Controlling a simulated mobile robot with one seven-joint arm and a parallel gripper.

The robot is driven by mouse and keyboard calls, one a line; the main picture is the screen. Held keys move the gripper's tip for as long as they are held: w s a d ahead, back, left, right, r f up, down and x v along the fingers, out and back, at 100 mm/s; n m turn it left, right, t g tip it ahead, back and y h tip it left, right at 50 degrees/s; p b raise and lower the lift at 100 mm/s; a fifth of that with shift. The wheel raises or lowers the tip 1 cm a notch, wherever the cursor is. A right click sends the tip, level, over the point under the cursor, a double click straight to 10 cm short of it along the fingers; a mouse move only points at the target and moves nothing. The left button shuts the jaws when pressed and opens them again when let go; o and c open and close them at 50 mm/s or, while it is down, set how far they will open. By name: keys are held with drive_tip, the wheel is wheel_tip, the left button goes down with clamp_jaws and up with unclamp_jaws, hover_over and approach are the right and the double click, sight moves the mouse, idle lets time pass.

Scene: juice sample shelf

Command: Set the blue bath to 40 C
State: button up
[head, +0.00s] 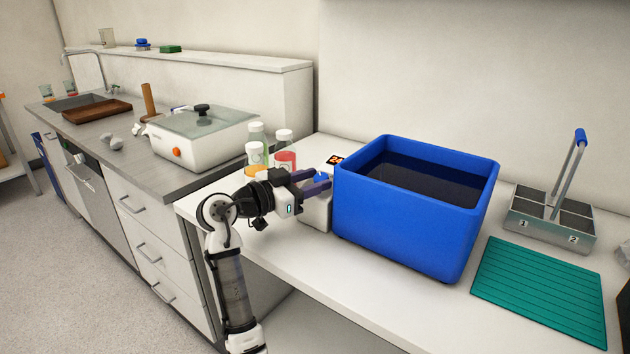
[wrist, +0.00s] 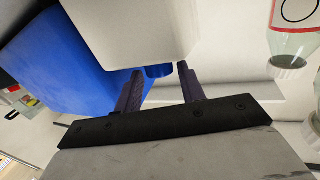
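The blue bath (head: 405,225) is an open blue tub of dark liquid on the white bench; its side also shows in the wrist view (wrist: 70,65). A white control box (head: 317,213) stands against its left side, with a small orange-lit display (head: 335,159) whose digits are partly hidden and hard to read. A blue knob (wrist: 158,71) shows at the box's edge in the wrist view. My gripper (head: 322,180) is at the box. In the wrist view its dark fingers (wrist: 160,74) are apart, one on each side of the knob, with a gap visible at the right finger.
Bottles with white caps (head: 285,150) stand close behind my gripper; one shows at the right of the wrist view (wrist: 292,42). A white lidded bath (head: 200,140) is on the steel counter. A green mat (head: 540,290) and metal carrier (head: 548,225) are at right.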

drive_tip(key=b+v, duration=0.2)
drive_tip(key=v, duration=1.1)
